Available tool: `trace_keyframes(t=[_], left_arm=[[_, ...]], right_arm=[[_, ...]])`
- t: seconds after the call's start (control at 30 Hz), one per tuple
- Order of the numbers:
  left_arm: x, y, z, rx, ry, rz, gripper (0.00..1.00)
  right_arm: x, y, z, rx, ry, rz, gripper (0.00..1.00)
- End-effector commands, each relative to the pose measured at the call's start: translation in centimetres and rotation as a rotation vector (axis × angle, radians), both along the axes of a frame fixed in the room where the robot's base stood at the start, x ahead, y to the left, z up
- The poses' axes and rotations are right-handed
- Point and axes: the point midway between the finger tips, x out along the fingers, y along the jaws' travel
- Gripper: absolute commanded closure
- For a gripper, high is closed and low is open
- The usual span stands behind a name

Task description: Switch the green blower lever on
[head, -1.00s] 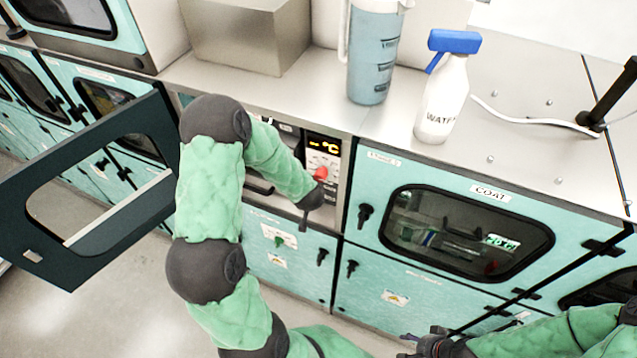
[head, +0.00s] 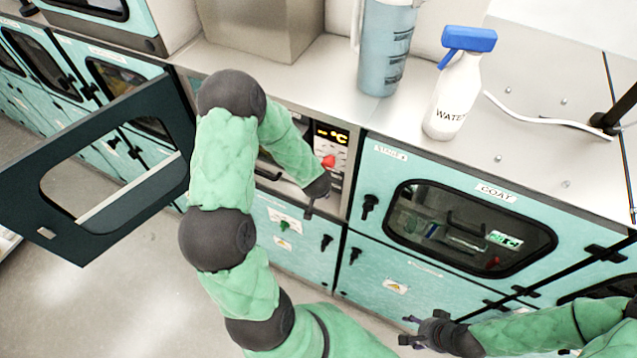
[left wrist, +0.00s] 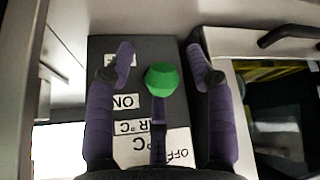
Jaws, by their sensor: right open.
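The green lever knob (left wrist: 162,80) sits on a thin stalk in the left wrist view, in front of a dark panel with upside-down ON and OFF labels. My left gripper (left wrist: 163,62) is open, its two purple fingers standing on either side of the knob with visible gaps. In the head view my left arm reaches to the oven front, and its fingers are hidden there. My right gripper (head: 408,330) is open and empty at the lower right, in front of the cabinets.
A dark open door (head: 85,150) stands left of my left arm. A red knob (head: 328,161) and display (head: 331,134) are on the machine front. A blue jug (head: 385,50) and a WATER spray bottle (head: 453,100) stand on the steel counter (head: 540,150). Cabinet doors lie below.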

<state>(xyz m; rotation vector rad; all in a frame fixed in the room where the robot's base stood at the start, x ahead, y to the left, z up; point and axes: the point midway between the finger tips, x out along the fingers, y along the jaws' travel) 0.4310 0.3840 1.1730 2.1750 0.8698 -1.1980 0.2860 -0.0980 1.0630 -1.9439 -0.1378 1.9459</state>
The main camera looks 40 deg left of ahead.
Motion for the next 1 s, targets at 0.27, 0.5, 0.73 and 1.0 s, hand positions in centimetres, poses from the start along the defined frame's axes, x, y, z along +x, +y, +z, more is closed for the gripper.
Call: trace_keyframes(t=[0.27,0.5,0.73,1.0], left_arm=[[0.1,0.1,0.6,0.005,-0.008,0.001,0.46],[-2.6,-1.9,1.2,0.002,-0.001,-0.001,0.46],[-6.5,-4.6,1.2,0.002,-0.002,-0.002,0.46],[-9.4,-6.7,1.2,0.003,-0.004,0.001,0.46]], right_arm=[[0.0,0.0,0.0,0.000,-0.001,0.000,0.41],[0.0,0.0,0.0,0.000,-0.001,0.000,0.41],[0.0,0.0,0.1,0.000,0.000,0.000,0.41],[0.0,0.0,0.1,0.000,0.000,0.000,0.41]])
